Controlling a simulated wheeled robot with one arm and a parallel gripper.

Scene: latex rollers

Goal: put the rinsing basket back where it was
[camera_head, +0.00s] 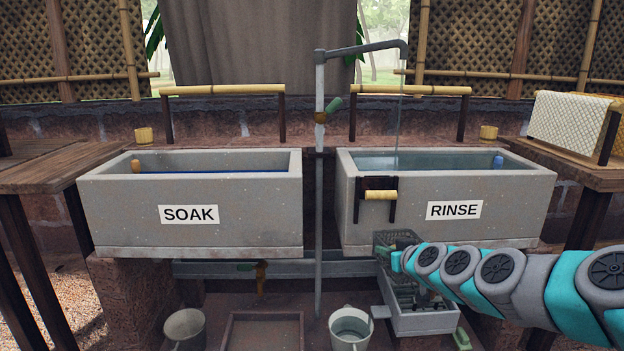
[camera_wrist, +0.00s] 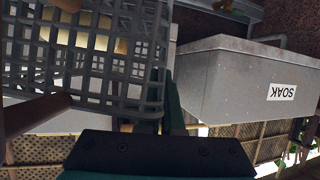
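The rinsing basket, a dark grey-green lattice (camera_head: 393,243), is just below the front of the RINSE tank (camera_head: 410,210). In the wrist view, which is upside down, the basket (camera_wrist: 85,85) fills the upper left, close to the camera. My gripper (camera_head: 397,260) is at the basket, and one finger (camera_wrist: 174,100) lies along its edge in the wrist view. The gripper appears shut on the basket's wall; the other finger is hidden. A dark bracket with a yellow roller (camera_head: 380,195) is on the RINSE tank front, above the basket.
The SOAK tank (camera_head: 250,225) stands at left, with a standing pipe (camera_head: 320,180) between the tanks. Below are a grey bin (camera_head: 425,322), a bucket (camera_head: 350,330) and a grey pot (camera_head: 184,328). A wooden table with draped cloth (camera_head: 570,122) is at right.

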